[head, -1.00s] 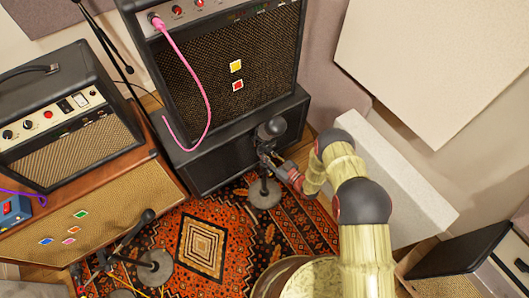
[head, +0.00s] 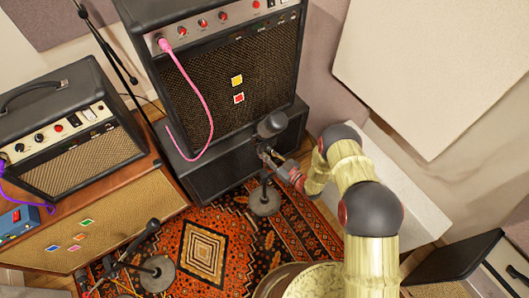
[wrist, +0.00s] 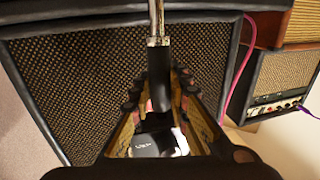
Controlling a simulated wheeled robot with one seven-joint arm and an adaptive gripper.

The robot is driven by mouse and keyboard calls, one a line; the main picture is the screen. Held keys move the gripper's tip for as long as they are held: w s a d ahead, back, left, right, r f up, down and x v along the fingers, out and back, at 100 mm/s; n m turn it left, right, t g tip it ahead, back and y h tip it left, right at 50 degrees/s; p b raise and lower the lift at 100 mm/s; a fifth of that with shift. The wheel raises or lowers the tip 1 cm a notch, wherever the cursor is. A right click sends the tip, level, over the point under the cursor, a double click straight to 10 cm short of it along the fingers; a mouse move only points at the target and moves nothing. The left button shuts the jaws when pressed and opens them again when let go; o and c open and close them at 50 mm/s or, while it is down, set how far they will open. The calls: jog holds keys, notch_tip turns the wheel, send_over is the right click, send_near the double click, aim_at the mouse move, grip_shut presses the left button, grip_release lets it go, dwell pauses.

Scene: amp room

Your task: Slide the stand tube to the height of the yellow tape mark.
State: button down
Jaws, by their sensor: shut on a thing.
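A short microphone stand is in the head view, with a dark microphone (head: 271,125) at its top and a round grey base (head: 265,201) on the rug. My gripper (head: 269,157) is just below the microphone, at the stand's upper part. In the wrist view my gripper (wrist: 160,88) is shut on the thick black stand tube (wrist: 157,65), which passes between its fingers. A thinner metal shaft (wrist: 156,14) continues from the tube's end.
A tall black amp (head: 215,85) on a black cabinet (head: 225,165) stands close behind the stand. A pink cable (head: 208,100) hangs down its front. A white slab (head: 400,190) is close to my arm on the right. Another stand (head: 157,272) is at lower left. Patterned rug lies between.

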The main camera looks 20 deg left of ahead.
jog(key=shift+w+r, duration=0.1)
jog(key=shift+r, duration=0.05)
jog(key=c, duration=1.7)
grip_release()
jog(key=shift+d, duration=0.1)
jog(key=v, duration=1.2)
jog(key=shift+f, duration=0.2)
